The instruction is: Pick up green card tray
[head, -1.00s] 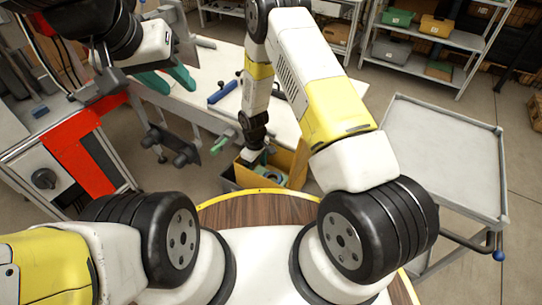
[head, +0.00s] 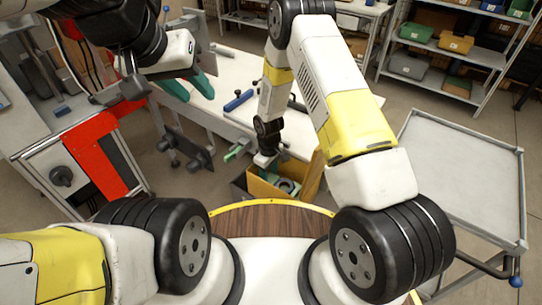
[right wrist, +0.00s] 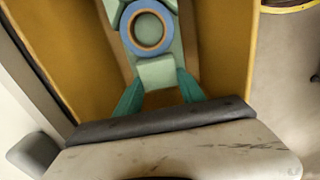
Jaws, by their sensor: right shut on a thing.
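The green card tray (right wrist: 155,72) shows in the right wrist view as a pale green piece between my teal fingertips, inside a yellow-brown box. A blue ring with a tan inner edge (right wrist: 147,28) lies just beyond it, over more pale green. My right gripper (right wrist: 158,86) is shut on the tray. My left gripper (head: 199,96) is open and empty at the upper left, over the white bench.
The white bench (head: 222,82) holds a blue-handled tool (head: 238,100). A red-fronted cabinet (head: 95,150) stands left. A grey cart (head: 465,175) stands right. Shelves with bins (head: 450,60) stand at the back. The box walls rise close on both sides of my right gripper.

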